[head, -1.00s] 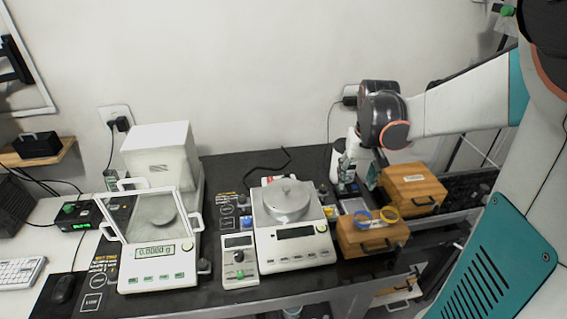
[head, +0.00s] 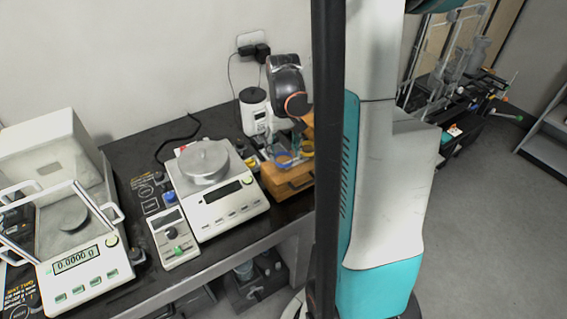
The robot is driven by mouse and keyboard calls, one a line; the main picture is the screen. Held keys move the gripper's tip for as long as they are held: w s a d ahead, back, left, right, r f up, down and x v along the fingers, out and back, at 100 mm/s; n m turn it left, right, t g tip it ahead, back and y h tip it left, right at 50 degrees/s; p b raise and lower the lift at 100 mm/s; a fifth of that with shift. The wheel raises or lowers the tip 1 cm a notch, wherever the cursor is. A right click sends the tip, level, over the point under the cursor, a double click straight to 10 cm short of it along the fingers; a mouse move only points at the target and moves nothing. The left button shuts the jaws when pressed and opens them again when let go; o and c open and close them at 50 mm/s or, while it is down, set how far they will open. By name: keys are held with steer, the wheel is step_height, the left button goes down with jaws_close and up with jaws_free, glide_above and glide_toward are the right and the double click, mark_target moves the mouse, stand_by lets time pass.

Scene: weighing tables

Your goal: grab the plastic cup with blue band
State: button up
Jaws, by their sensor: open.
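The plastic cup with the blue band (head: 283,159) stands on a wooden box (head: 286,182) at the right end of the dark table. A similar cup with a yellow band (head: 307,149) stands just to its right, partly hidden behind my arm column. My gripper (head: 285,143) points down directly over the cups with its fingers open. The fingers overlap the top of the blue-banded cup in this view. I cannot tell whether they touch it or how far around it they reach.
A balance with a round metal cover (head: 228,205) stands left of the wooden box. A balance with a glass draft shield (head: 82,262) is at the far left. A white container (head: 254,110) stands behind the gripper. My column hides the table's right end.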

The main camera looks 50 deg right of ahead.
step_height(320, 180, down, 5)
steer(key=shift+d+b, duration=0.1)
steer(key=shift+b, duration=0.9)
steer(key=shift+r, duration=0.1)
steer(key=c, duration=0.6)
